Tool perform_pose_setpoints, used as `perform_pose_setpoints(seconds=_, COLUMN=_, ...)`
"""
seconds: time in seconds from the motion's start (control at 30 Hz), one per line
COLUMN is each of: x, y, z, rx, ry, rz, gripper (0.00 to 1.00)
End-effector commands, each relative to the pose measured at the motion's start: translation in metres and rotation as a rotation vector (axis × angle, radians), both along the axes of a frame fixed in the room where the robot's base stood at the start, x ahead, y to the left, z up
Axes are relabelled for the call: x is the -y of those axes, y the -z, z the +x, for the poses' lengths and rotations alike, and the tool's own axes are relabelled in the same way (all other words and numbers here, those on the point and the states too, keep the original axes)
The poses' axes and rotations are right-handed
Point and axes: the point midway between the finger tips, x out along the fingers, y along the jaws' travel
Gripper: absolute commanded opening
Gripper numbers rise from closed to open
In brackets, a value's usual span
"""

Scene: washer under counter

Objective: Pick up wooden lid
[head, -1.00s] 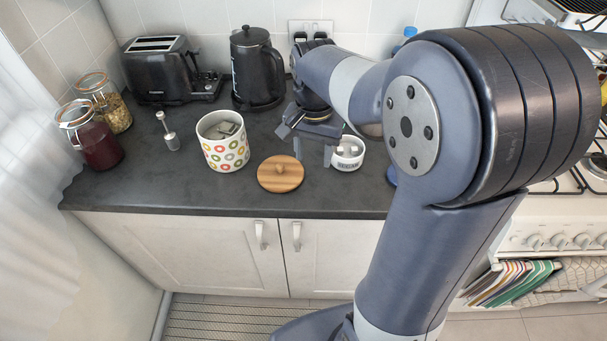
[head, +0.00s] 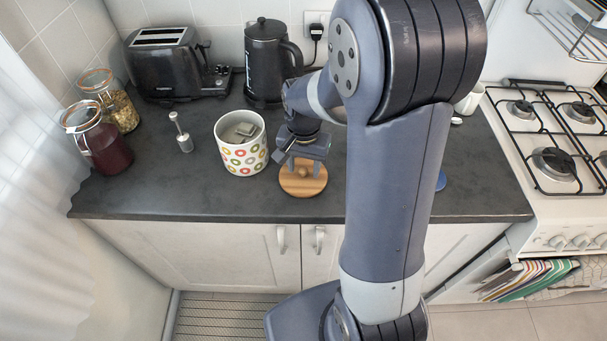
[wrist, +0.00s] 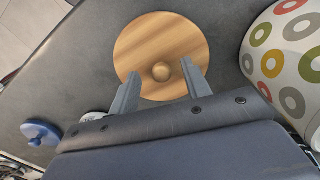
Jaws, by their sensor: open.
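The wooden lid (head: 291,187) lies flat on the dark counter, just right of the spotted canister. It is a round light-wood disc with a small ball knob at its middle. In the wrist view the lid (wrist: 150,45) is near the top centre, and its knob (wrist: 162,72) sits between my finger tips. My gripper (head: 303,168) is directly over the lid, fingers pointing down. In the wrist view my gripper (wrist: 160,88) is open, with one finger on each side of the knob. I cannot tell whether the fingers touch the lid.
The spotted canister (head: 241,150) stands open close to the left of my gripper. A kettle (head: 266,65) and toaster (head: 166,62) stand behind. Two glass jars (head: 105,150) are at the left. A blue-lidded object (wrist: 40,132) shows in the wrist view. The stove (head: 560,130) is at the right.

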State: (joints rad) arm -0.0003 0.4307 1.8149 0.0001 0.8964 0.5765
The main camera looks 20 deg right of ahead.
Motion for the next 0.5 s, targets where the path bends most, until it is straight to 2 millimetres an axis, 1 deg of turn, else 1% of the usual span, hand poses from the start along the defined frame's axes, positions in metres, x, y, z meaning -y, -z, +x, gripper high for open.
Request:
perform_pose_setpoints(seconds=0.07, x=0.0, y=-0.0002, z=0.0001, rx=0.0, ry=0.0, rz=0.0, gripper=0.45)
perform_pose_setpoints(seconds=0.5, x=-0.0003, y=-0.0006, z=0.0002, rx=0.001, ry=-0.001, rz=-0.001, gripper=0.09)
